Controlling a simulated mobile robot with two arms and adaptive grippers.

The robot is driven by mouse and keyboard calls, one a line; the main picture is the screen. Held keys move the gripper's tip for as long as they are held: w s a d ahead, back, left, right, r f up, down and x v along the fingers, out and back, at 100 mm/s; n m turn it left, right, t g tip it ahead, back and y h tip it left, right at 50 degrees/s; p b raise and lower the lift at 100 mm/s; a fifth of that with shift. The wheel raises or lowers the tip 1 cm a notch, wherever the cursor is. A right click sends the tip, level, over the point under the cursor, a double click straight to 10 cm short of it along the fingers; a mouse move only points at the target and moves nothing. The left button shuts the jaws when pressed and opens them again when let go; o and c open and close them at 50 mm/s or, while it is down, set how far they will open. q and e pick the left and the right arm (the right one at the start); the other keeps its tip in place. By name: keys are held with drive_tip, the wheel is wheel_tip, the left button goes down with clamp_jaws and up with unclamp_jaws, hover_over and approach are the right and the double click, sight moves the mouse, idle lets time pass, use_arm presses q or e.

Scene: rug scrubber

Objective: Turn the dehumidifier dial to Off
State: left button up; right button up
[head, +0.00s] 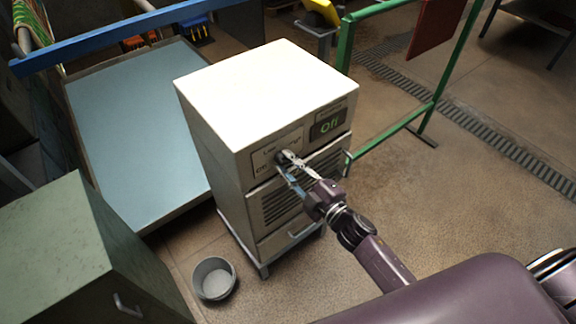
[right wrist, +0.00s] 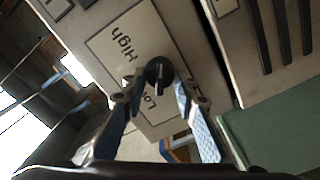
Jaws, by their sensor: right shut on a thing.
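The dial (right wrist: 158,74) is a dark round knob with a pale pointer line, on a light plate where "High" and "Low" can be read in the right wrist view. My right gripper (head: 290,164) reaches the front panel and is shut on the dial, one finger on each side. It also shows in the right wrist view (right wrist: 160,88). The fingers hide part of the plate. My left gripper is not in view.
A grey bucket (head: 213,278) stands on the floor at the stand's left. A green cabinet (head: 75,235) is at the lower left and a blue-topped platform (head: 135,125) behind it.

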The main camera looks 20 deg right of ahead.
drive_tip(key=shift+n, duration=0.5)
drive_tip(key=o, duration=1.1)
drive_tip(key=shift+o, duration=0.2)
drive_tip(key=v, duration=1.2)
